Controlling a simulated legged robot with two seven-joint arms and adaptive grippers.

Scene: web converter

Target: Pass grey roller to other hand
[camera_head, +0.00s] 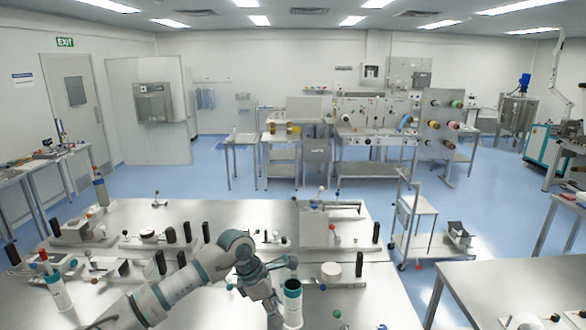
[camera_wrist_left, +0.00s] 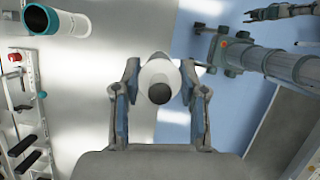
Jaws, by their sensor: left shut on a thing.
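In the left wrist view, the grey roller (camera_wrist_left: 158,73) is a short pale cylinder with a dark round end. My left gripper (camera_wrist_left: 160,78) is shut on it, with one finger on each side. In the head view, my left arm reaches in from the lower left, and its gripper (camera_head: 266,292) is low in the picture over the table's front part. The roller cannot be made out clearly there. My right gripper does not show in the head view. Grey jointed arm parts show at the upper right of the wrist view, but I cannot tell the state of a gripper there.
A white cup with a teal rim (camera_head: 292,303) stands just right of the left gripper. Another cup (camera_head: 60,295) holds tools at the left. Black rollers and fixtures crowd the steel table (camera_head: 340,300). A white roll (camera_head: 331,270) lies on it. A cart (camera_head: 415,240) stands behind right.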

